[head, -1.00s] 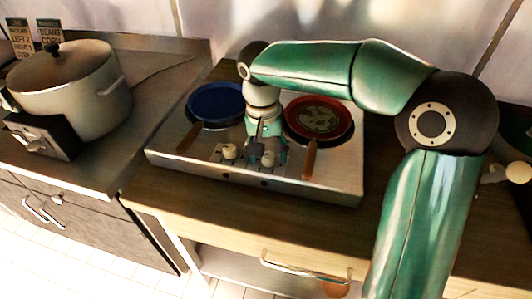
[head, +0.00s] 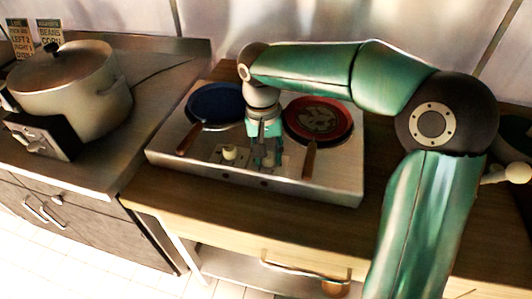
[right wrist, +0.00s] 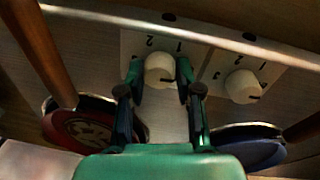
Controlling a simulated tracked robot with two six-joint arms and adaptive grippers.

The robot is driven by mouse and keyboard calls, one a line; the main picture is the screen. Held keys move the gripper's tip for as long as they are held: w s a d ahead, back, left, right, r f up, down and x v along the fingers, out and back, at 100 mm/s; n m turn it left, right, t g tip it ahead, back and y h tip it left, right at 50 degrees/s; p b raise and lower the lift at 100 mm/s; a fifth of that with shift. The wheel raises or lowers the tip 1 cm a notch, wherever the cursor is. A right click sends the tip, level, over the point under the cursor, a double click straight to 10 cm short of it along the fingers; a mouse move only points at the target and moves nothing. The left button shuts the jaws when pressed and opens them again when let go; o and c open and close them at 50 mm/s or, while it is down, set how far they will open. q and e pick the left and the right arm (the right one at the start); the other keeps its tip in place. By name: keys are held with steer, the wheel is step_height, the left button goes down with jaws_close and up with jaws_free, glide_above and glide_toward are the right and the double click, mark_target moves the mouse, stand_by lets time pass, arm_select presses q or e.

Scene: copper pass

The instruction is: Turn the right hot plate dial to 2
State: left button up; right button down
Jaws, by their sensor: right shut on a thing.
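The hot plate (head: 330,188) is a pale metal unit with two dials on its front part. The right dial (right wrist: 158,70) is a cream knob on a plate marked with 1 and 2. My right gripper (head: 265,160) points down over it and hides it in the head view. In the right wrist view the fingers of my right gripper (right wrist: 158,82) are shut on the right dial, one on each side. I cannot tell for sure which number its mark points to. The left dial (head: 229,152) stands free beside it; it also shows in the right wrist view (right wrist: 243,86).
A blue pan (head: 216,102) and a red pan (head: 318,118) sit on the hot plate, their handles reaching forward on either side of the dials. A large lidded pot (head: 70,90) stands on the left counter. Signs (head: 50,32) stand behind it.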

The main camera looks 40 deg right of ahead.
mark_target(270, 159)
steer(key=n, duration=0.6)
steer(key=shift+r+p, duration=0.1)
steer(key=shift+p, duration=0.3)
steer(key=n, duration=0.5)
steer(key=shift+a+n+t+p, duration=0.1)
steer(key=shift+n+t+p, duration=0.2)
steer(key=shift+t+p, duration=0.1)
steer(key=n+p, duration=0.1)
steer(key=n, duration=0.4)
steer(key=shift+s, duration=0.1)
steer(key=n+p, duration=0.1)
steer(key=n, duration=0.5)
steer(key=shift+n, duration=0.3)
steer(key=c, duration=0.8)
jaws_free()
steer(key=shift+o, duration=0.2)
step_height(270, 159, up, 12)
steer(key=s, duration=0.1)
